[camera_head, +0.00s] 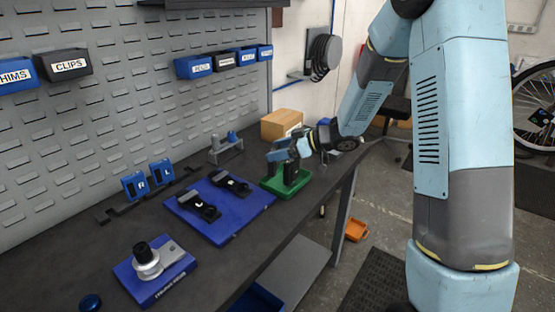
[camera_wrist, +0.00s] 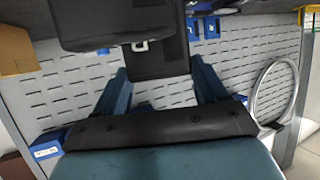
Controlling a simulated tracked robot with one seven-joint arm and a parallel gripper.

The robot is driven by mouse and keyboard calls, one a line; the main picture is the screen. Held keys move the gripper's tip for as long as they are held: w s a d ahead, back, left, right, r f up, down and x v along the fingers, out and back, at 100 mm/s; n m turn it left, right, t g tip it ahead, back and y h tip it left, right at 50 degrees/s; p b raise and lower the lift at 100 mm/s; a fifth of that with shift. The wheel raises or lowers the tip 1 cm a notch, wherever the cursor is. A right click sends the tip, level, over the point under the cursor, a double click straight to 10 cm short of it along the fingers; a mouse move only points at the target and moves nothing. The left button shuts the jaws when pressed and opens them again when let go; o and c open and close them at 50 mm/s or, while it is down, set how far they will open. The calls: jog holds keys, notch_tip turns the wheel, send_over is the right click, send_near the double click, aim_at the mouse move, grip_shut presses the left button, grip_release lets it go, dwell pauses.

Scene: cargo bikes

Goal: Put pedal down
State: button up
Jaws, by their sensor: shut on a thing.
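My gripper (camera_head: 285,150) is at the far part of the bench, directly above the green tray (camera_head: 272,187). It is shut on a black pedal (camera_head: 291,172), which appears upright and low over or in the tray; I cannot tell whether it touches the tray floor. In the wrist view the blue fingers (camera_wrist: 160,88) flank the dark block of the pedal (camera_wrist: 110,22), which hides much of what lies behind. Two black pieces with white letters, one nearer (camera_head: 196,204) and one farther (camera_head: 232,183), lie on a blue mat (camera_head: 232,220) left of the tray.
A cardboard box (camera_head: 281,124) stands just behind the tray. A grey fixture (camera_head: 226,148) and two blue labelled holders (camera_head: 148,181) line the pegboard side. A blue-based fixture (camera_head: 150,270) sits nearest. The bench's right edge is close to the tray. Labelled bins (camera_head: 193,67) hang above.

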jog(key=shift+w+f, duration=0.2)
jog(key=shift+f, duration=1.55)
jog(key=shift+f, duration=0.1)
jog(key=o, duration=1.2)
jog(key=shift+c, duration=0.2)
